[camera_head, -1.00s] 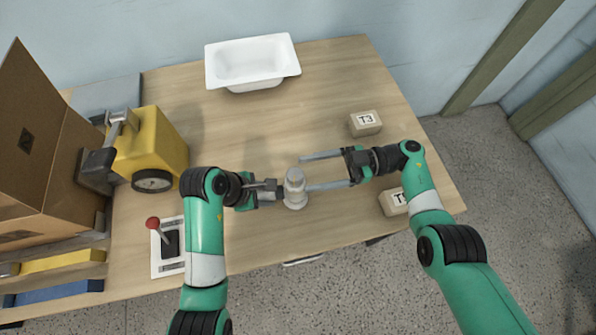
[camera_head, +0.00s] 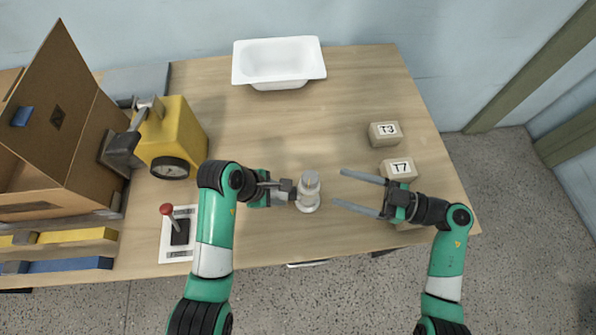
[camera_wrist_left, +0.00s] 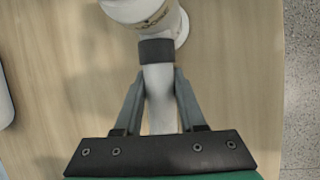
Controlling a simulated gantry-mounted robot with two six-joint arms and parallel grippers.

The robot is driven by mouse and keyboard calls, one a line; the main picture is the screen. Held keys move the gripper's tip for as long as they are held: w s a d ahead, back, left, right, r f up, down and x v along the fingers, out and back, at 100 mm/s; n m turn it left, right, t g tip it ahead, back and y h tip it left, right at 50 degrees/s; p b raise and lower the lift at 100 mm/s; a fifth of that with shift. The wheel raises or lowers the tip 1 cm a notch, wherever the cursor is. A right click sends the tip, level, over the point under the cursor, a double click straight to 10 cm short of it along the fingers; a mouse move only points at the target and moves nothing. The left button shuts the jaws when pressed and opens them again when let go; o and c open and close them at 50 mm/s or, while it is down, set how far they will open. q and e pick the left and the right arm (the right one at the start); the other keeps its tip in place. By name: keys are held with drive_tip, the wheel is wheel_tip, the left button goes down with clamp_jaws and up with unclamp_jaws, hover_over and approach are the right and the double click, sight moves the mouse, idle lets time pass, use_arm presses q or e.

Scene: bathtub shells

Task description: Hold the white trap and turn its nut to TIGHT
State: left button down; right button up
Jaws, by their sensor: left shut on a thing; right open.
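The white trap (camera_head: 309,197) stands upright on the wooden table, near its front edge. My left gripper (camera_head: 291,192) is shut on the trap from its left side. In the left wrist view my left gripper (camera_wrist_left: 160,88) has its fingers on either side of the trap's white pipe (camera_wrist_left: 159,103), which has a dark collar (camera_wrist_left: 157,51). The nut (camera_wrist_left: 150,12) shows at the top of that view with lettering, partly cut off, that seems to read LOOSE. My right gripper (camera_head: 358,191) is open and empty, to the right of the trap and apart from it.
A white tub shell (camera_head: 278,82) lies at the back. Blocks T3 (camera_head: 384,137) and T7 (camera_head: 398,172) sit at the right. A yellow machine with a gauge (camera_head: 178,135), a red-knobbed lever (camera_head: 168,209) and a cardboard box (camera_head: 75,130) are at the left. The table's middle is clear.

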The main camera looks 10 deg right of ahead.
sight(310, 179)
drive_tip(key=x, duration=1.2)
drive_tip(key=shift+s, duration=0.1)
clamp_jaws()
